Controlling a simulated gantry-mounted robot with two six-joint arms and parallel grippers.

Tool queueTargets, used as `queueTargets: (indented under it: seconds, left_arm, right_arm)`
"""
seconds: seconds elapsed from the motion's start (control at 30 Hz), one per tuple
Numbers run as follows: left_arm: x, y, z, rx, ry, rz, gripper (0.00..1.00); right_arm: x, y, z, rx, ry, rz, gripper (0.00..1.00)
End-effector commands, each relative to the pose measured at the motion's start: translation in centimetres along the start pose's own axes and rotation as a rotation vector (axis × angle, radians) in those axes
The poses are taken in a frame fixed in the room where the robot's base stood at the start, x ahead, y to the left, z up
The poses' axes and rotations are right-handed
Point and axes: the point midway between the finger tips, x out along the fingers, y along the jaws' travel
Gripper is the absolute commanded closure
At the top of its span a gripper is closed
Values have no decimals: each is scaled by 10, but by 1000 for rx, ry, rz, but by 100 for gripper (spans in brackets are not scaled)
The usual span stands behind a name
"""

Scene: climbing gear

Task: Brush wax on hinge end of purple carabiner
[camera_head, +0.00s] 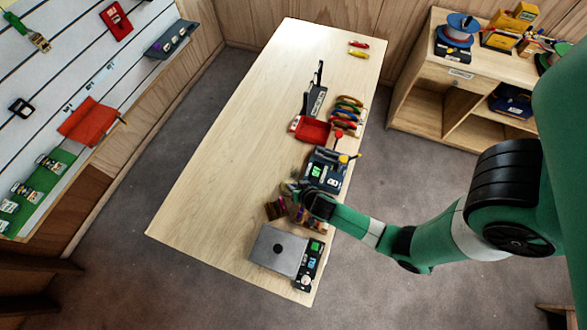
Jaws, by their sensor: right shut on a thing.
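My right gripper (292,190) reaches over the table's right side at the end of the green arm. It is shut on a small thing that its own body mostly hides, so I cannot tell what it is. Just below it lie small dark red and purplish pieces (276,210), too small to name; I cannot make out a purple carabiner or a wax brush for certain. Several coloured carabiner-like pieces (347,112) stand in a row along the table's right edge. My left gripper is not in view.
On the wooden table (215,170) are a red tray (312,130), a dark device with a green display (325,170) and a grey plate scale (277,250). The table's left half is clear. A shelf (460,90) stands at right, a slatted wall at left.

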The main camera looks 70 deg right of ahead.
Motion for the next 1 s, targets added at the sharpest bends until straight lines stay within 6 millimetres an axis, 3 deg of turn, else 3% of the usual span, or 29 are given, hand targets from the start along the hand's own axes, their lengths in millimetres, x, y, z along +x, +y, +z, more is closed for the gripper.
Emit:
queueTargets:
  seconds: [0.43, 1.0]
  left_arm:
    - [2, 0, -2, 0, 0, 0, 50]
    - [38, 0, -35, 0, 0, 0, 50]
  right_arm:
    - [-2, 2, 1, 0, -7, 6, 100]
    - [-42, -13, -34, 0, -3, 2, 100]
